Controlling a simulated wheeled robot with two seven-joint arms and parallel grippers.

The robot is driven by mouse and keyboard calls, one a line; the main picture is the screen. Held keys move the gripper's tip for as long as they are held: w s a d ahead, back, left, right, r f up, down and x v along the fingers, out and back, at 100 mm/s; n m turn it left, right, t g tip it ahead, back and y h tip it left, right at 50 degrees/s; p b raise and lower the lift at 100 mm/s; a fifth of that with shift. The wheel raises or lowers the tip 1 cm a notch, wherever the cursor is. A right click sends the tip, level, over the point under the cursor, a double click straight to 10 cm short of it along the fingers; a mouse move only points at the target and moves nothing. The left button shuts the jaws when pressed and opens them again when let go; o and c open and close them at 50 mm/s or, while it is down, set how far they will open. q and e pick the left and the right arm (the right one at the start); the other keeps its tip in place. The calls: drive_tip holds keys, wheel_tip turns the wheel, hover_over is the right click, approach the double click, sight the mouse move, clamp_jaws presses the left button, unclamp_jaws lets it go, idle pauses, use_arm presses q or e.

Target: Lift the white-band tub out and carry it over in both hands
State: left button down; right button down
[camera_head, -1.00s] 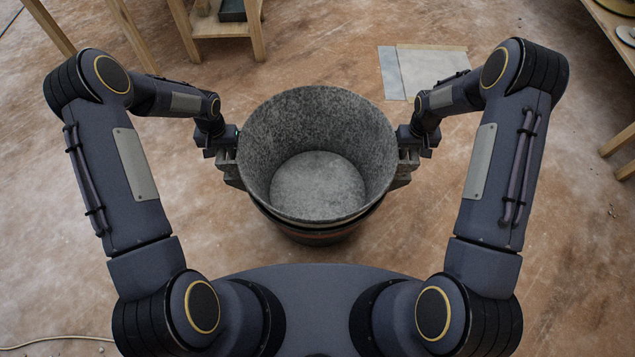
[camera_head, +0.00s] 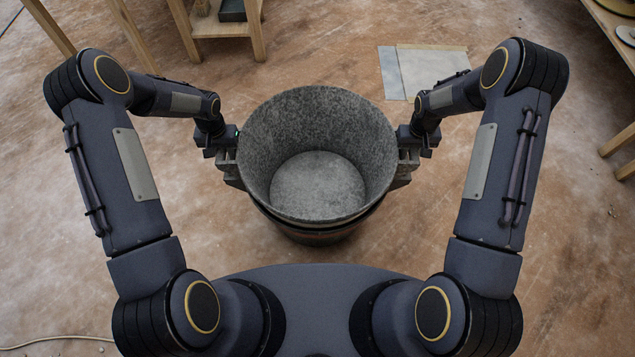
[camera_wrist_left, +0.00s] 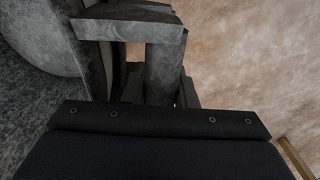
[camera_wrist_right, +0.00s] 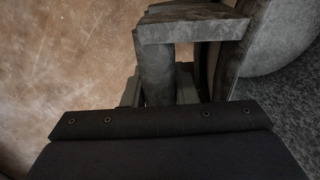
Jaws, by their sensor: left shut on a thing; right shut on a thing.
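A grey speckled tub (camera_head: 318,115) stands upright and empty in the middle of the head view, directly in front of my body. Below its rim at the front a darker outer body (camera_head: 315,236) shows; I cannot tell whether that is a second tub around it. No white band shows. My left gripper (camera_head: 232,165) is shut on the tub's left handle, a grey bar (camera_wrist_left: 163,72) in the left wrist view. My right gripper (camera_head: 404,166) is shut on the right handle, a similar bar (camera_wrist_right: 156,72) in the right wrist view. The fingertips are mostly hidden.
A wooden stand (camera_head: 222,28) is at the back left. Flat sheets (camera_head: 430,68) lie on the floor behind the tub to the right. A wooden table (camera_head: 612,22) is at the right edge. A pale cord (camera_head: 55,338) lies at the lower left. The floor around the tub is clear.

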use_arm(q)
drive_tip(key=shift+r, duration=0.2)
use_arm(e)
drive_tip(key=shift+r, duration=0.2)
